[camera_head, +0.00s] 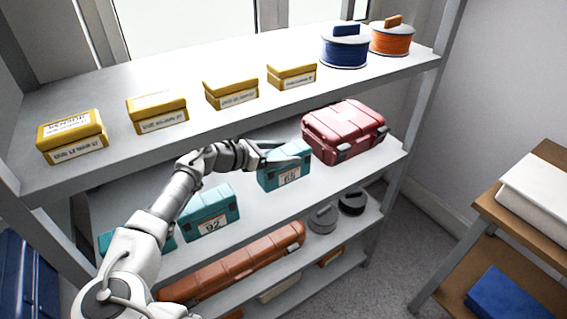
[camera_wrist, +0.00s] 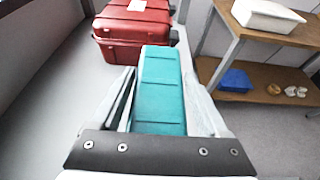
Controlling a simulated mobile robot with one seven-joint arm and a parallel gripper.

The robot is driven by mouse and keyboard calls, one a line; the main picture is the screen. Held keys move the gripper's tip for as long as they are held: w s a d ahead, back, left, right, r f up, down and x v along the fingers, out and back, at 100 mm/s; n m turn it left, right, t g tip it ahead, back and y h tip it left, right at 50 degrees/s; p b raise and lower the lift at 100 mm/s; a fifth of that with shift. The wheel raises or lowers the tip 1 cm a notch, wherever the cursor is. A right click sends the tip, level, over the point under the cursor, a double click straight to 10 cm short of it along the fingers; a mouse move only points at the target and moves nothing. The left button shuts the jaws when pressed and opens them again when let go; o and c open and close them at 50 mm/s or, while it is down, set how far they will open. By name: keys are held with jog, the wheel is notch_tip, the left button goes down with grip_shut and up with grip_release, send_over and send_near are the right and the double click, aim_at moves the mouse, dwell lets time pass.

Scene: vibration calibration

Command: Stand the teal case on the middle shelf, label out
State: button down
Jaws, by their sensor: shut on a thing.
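My gripper (camera_head: 284,155) is shut on a teal case (camera_head: 283,177) over the middle shelf (camera_head: 345,168). In the wrist view the teal case (camera_wrist: 160,95) lies between the two fingers of my gripper (camera_wrist: 160,75). A second teal case (camera_head: 208,208), labelled 92, stands to its left on the same shelf. A third teal case (camera_head: 108,240) is mostly hidden behind my arm.
A red case (camera_head: 343,130) stands close right of the held case; it fills the top of the wrist view (camera_wrist: 130,30). Yellow boxes (camera_head: 158,112) and spools (camera_head: 345,50) stand on the top shelf. A long orange case (camera_head: 240,262) lies below. A wooden table (camera_head: 490,215) is at right.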

jog(key=shift+s+d+f, duration=0.1)
jog(key=shift+f, duration=1.5)
grip_release()
jog(key=shift+f, duration=0.15)
jog(key=p+v, duration=0.1)
jog(key=v, duration=1.1)
